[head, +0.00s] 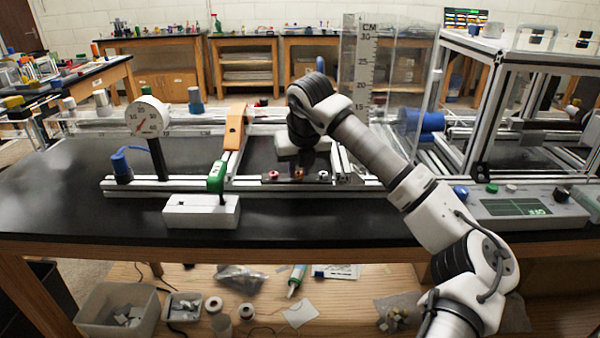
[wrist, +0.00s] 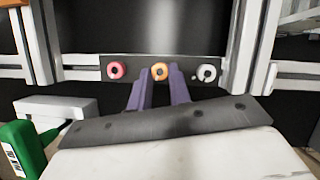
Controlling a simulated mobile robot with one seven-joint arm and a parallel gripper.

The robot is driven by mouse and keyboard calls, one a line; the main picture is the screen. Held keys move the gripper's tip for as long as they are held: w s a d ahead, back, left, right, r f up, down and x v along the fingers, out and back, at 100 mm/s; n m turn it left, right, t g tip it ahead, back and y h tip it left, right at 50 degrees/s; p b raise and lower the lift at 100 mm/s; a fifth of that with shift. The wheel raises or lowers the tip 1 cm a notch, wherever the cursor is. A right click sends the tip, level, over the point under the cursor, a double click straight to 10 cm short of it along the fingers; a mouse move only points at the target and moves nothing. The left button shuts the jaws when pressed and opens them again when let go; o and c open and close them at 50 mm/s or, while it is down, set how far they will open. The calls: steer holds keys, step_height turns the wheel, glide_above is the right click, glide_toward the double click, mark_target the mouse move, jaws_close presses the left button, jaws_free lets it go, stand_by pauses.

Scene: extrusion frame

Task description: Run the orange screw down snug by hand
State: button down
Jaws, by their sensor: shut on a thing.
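The orange screw (wrist: 160,70) is in the middle of a dark plate (wrist: 205,62) on the extrusion frame, in the wrist view. A red screw (wrist: 117,71) is to its left and a white screw (wrist: 207,73) to its right. My gripper (wrist: 160,77) has its two purple fingers on either side of the orange screw, shut on it. The fingers hide part of the screw's sides. In the head view, the orange screw (head: 298,174) shows on the plate below my gripper. I cannot tell whether its head touches the plate.
A green-handled tool (wrist: 20,150) shows left in the wrist view, by a white box (head: 200,211) seen in the head view. An orange bracket (head: 235,126) lies along a frame bar. A dial gauge (head: 147,117) stands left. The black bench front is mostly clear.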

steer(key=shift+r, duration=0.1)
stand_by(0.4)
steer(key=c, duration=1.3)
jaws_free()
steer(key=b+v, duration=0.1)
steer(key=v, duration=1.2)
steer(key=shift+s+r+b, duration=0.25)
steer(key=shift+r+b, duration=0.05)
steer(key=shift+a, duration=0.1)
